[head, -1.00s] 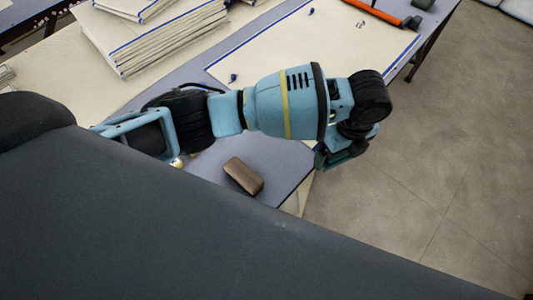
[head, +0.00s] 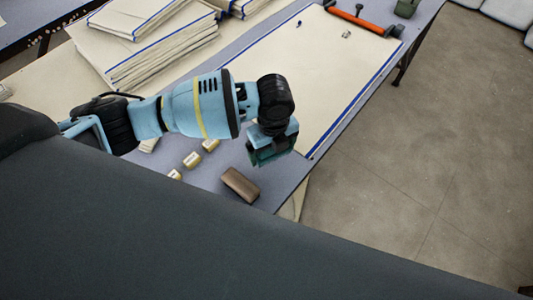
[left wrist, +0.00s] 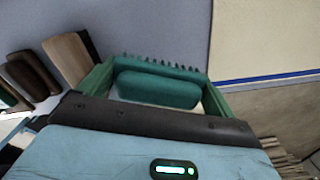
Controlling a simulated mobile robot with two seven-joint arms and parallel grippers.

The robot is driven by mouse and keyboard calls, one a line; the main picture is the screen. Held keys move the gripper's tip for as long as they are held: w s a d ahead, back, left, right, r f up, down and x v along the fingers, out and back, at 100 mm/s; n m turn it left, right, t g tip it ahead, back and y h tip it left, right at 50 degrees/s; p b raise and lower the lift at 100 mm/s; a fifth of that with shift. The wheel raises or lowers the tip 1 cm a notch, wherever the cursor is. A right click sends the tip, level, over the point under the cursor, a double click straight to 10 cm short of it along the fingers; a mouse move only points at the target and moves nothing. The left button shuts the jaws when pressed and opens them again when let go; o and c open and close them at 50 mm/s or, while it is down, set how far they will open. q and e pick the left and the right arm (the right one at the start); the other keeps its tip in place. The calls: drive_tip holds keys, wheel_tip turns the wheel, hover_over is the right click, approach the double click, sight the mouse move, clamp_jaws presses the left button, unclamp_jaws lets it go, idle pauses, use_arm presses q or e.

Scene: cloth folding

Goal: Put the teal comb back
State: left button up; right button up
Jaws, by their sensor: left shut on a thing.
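The teal comb (left wrist: 158,88) is between the two green fingers of my left gripper (left wrist: 155,92) in the left wrist view, with its row of teeth toward the top of the picture. The gripper is shut on it. In the head view my left gripper (head: 272,150) hangs over the table's near right part, right of a brown block and by the near edge of the spread cloth. The comb is hard to make out there. Its height above the table is unclear. My right gripper is not in view.
The brown block (head: 240,184) lies near the table's front edge, with small tan blocks (head: 192,160) to its left. A cream cloth with blue edges (head: 320,80) lies flat behind. Folded cloths (head: 160,50) are stacked at back left. An orange-handled tool (head: 365,20) lies at the far end.

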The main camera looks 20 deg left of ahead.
sight(267, 156)
use_arm(q)
drive_tip(key=shift+a, duration=0.4)
drive_tip(key=f, duration=0.3)
drive_tip(key=shift+s+a+f, duration=0.1)
drive_tip(key=shift+a+f, duration=0.2)
drive_tip(key=shift+f, duration=0.1)
drive_tip(key=o, duration=0.7)
drive_tip(key=shift+f, duration=0.1)
wheel_tip(267, 156, up, 11)
drive_tip(key=shift+r+p, duration=0.1)
drive_tip(key=shift+p, duration=0.55)
drive_tip(key=shift+r, duration=0.6)
